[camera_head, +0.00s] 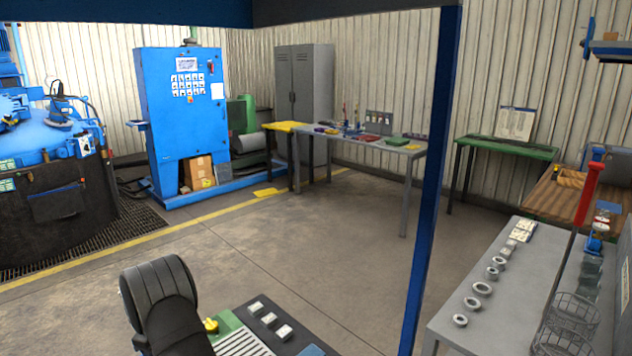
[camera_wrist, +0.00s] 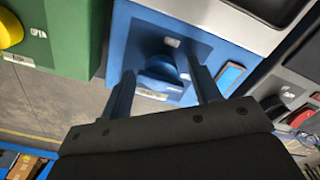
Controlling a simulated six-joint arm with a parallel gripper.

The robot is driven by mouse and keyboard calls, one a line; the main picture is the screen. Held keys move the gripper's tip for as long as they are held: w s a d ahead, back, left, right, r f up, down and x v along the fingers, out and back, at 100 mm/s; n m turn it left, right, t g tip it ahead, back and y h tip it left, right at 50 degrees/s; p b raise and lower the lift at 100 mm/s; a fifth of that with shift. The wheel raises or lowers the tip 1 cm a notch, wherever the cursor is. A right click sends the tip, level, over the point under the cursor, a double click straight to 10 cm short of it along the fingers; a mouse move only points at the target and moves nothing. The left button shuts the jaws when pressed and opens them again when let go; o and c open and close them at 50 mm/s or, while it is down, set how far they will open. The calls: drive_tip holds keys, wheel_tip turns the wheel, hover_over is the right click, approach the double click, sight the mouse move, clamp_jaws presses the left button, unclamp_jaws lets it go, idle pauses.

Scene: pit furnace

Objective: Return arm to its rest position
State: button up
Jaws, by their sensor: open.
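My gripper (camera_wrist: 160,68) shows in the wrist view with its two dark fingers apart and nothing held between them. Beyond the fingers is a blue panel (camera_wrist: 140,42) with a dark blue knob (camera_wrist: 165,68), seen between the fingertips. I cannot tell whether the fingers touch the panel; the knob is not gripped. In the head view my gripper does not show. A dark ribbed, rounded part stands at the bottom left there, beside a console (camera_head: 285,322) with a green panel and several light switches.
A blue post (camera_head: 433,180) rises through the head view. To the right, a grey bench (camera_head: 490,262) holds several metal rings and wire baskets. A blue cabinet (camera_head: 182,125), a furnace (camera_head: 60,190) and a tool table (camera_head: 375,148) stand behind. The middle floor is clear.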

drive_tip(key=n, duration=0.7)
drive_tip(key=shift+w, duration=0.15)
idle(0.6)
